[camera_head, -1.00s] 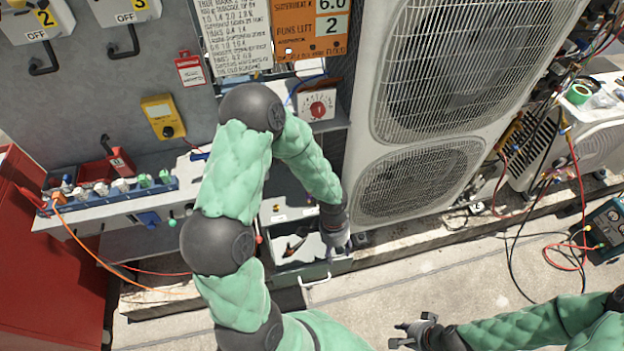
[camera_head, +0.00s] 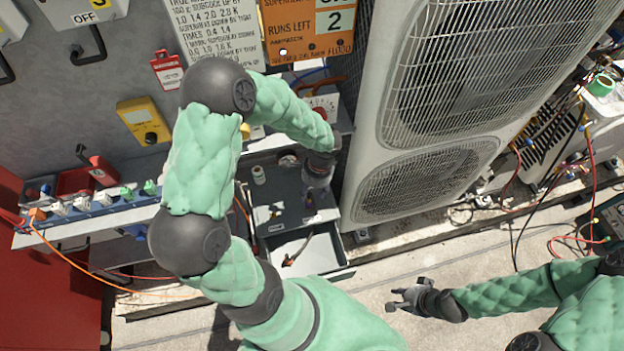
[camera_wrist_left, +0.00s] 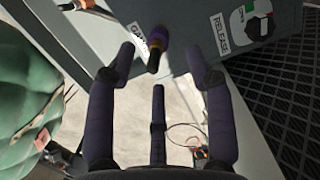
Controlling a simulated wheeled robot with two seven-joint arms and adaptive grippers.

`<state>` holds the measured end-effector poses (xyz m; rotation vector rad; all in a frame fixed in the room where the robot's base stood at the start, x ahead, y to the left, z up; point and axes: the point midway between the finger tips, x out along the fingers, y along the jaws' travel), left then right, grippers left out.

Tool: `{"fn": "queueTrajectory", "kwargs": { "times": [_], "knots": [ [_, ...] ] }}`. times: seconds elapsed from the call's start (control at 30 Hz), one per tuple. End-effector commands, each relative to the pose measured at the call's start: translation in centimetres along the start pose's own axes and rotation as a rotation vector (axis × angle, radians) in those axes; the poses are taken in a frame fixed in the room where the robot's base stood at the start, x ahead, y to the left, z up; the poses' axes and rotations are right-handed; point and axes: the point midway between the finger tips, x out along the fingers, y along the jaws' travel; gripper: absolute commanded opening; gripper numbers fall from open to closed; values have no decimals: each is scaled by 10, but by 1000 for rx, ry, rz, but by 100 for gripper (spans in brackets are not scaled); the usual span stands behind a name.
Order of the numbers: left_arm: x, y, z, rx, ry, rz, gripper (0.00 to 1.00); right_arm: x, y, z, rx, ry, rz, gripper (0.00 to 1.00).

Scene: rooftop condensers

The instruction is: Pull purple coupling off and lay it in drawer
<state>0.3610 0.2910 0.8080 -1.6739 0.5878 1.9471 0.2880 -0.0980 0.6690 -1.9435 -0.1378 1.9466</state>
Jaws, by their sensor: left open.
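The purple coupling (camera_wrist_left: 162,40) sits on the face of a grey box (camera_wrist_left: 205,45) in the left wrist view, with a brass-coloured and dark end pointing down toward my fingers. My left gripper (camera_wrist_left: 165,72) is open. Its fingers are spread to either side below the coupling and do not hold it. In the head view my left gripper (camera_head: 311,192) is at the grey cabinet beside the condenser and largely hides the coupling there. The drawer (camera_head: 328,252) below is open, with a dark, red-tipped tool lying inside. My right gripper (camera_head: 405,299) is open and empty above the pavement.
The tall condenser unit (camera_head: 425,110) stands close to the right of my left gripper. A rail of fittings (camera_head: 100,205) and a red cabinet (camera_head: 55,290) are at left. Pavement at front is clear.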

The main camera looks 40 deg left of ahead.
Motion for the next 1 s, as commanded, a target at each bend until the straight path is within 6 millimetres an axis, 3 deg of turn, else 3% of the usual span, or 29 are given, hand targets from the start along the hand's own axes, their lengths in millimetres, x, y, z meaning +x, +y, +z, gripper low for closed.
{"fn": "queueTrajectory", "kwargs": {
  "times": [0.43,0.9,1.0],
  "knots": [
    [60,0,0,-1,-1,2,53,23,8,0,1,-1,0,28],
    [70,1,0,0,0,1,53,26,9,-1,0,0,0,28],
    [70,1,0,0,0,1,25,26,9,-1,0,0,0,28]
  ]
}}
